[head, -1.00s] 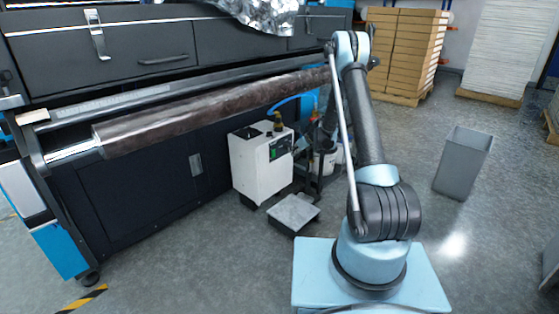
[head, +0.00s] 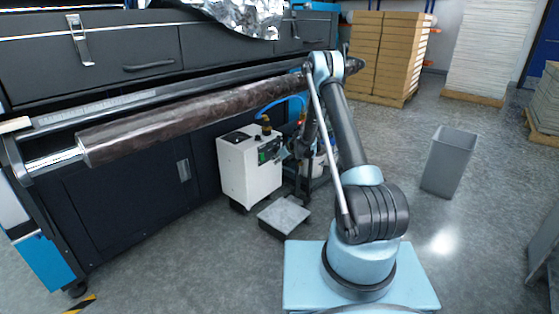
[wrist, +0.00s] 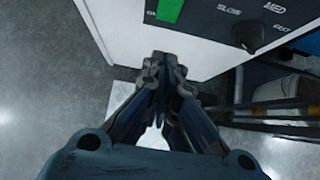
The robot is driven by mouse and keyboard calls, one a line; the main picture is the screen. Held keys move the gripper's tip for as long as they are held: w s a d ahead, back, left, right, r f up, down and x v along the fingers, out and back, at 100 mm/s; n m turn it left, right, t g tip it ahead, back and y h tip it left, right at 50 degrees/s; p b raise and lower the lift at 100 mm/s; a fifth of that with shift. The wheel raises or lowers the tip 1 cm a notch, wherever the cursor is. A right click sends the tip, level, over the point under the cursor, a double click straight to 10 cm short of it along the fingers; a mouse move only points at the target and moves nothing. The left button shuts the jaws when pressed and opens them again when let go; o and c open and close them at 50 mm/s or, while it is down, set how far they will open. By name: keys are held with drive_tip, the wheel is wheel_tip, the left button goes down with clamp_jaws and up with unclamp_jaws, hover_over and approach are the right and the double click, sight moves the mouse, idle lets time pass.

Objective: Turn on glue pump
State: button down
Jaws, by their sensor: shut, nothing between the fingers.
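The glue pump is a white box (head: 250,175) on the floor in front of the dark machine, with a dark control panel (head: 269,151) on its side. In the wrist view the panel shows a green switch (wrist: 169,9) and a black round knob (wrist: 247,37) marked SLOW, MED and a partly cut-off third label. My gripper (wrist: 160,60) is shut and empty. In that view its fingertips lie below the green switch, over the pump's white wall; whether they touch it I cannot tell. In the head view the gripper is small and dark beside the pump, hard to make out.
A long dark roll (head: 185,122) runs along the machine above the pump. A low grey platform (head: 284,214) sits before the pump. A grey bin (head: 448,162) stands to the right, with stacked boxes (head: 388,55) behind. The floor between is open.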

sight(262, 157)
drive_tip(key=w+a+f, duration=0.3)
drive_tip(key=w+a, duration=0.1)
drive_tip(key=a, duration=0.1)
idle(0.5)
